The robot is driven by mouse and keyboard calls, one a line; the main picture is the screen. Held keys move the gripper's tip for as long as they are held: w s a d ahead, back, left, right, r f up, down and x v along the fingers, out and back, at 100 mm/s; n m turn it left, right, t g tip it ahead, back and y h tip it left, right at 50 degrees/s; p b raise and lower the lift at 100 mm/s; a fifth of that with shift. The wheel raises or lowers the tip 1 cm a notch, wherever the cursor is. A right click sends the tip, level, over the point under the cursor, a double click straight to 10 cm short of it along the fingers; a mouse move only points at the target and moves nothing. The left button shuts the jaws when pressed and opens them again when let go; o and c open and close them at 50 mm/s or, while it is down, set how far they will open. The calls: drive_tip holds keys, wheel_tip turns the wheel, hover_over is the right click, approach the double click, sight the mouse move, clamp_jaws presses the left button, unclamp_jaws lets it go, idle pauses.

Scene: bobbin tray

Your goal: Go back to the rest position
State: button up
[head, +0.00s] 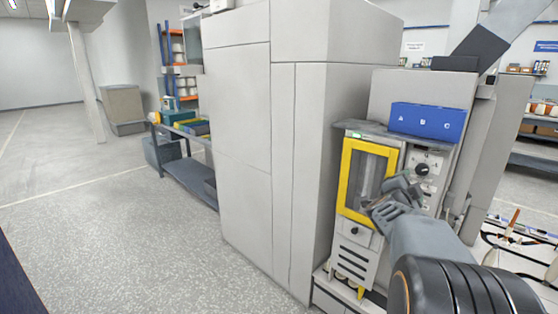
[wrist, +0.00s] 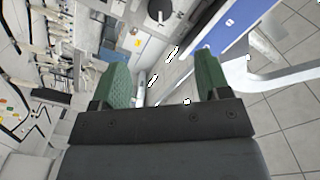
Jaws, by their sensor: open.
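My gripper (head: 385,200) is in front of the machine panel, near the lower right of its yellow-framed window (head: 347,182). In the wrist view its two green fingers (wrist: 162,82) stand wide apart with nothing between them, so it is open and empty. My dark arm comes in from the lower right of the head view and hides part of the machine's lower front. A blue tray (head: 427,121) marked A, B and C sits on top of the machine, above my gripper and apart from it.
A large grey cabinet (head: 232,150) stands left of the machine. Spindles with pale bobbins (head: 490,257) are at the lower right, behind my arm. A low bench (head: 188,172) with bins stands further left. The speckled floor (head: 120,240) at left is clear.

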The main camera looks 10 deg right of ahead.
drive_tip(key=w+a+f+n+t+y, duration=0.1)
drive_tip(key=w+a+f+n+y, duration=0.2)
drive_tip(key=a+f+n+y, duration=0.35)
drive_tip(key=s+a+f+n+g+y+p, duration=0.1)
drive_tip(key=s+a+f+n+y+p, duration=0.15)
drive_tip(key=a, duration=0.35)
drive_tip(key=s+a+f+n+g+y+p, duration=0.1)
drive_tip(key=a+n+y+p, duration=0.1)
drive_tip(key=a+n+y, duration=0.3)
drive_tip(key=s+a+r+n+g+p, duration=0.1)
drive_tip(key=s+a+r+n+p, duration=0.1)
drive_tip(key=s+a, duration=0.3)
drive_tip(key=s+a+r+n+g+p, duration=0.2)
drive_tip(key=s+a+r+n+p, duration=0.1)
drive_tip(key=s+a+r+p, duration=0.1)
drive_tip(key=s+a+r+n+g+y+p, duration=0.1)
drive_tip(key=s+a+r+n+g+p, duration=0.1)
drive_tip(key=s+a+p, duration=0.3)
drive_tip(key=s+a+r+n, duration=0.1)
drive_tip(key=s+a, duration=0.1)
drive_tip(key=shift+s+a, duration=0.15)
drive_tip(key=shift+a, duration=0.25)
drive_tip(key=shift+d, duration=0.1)
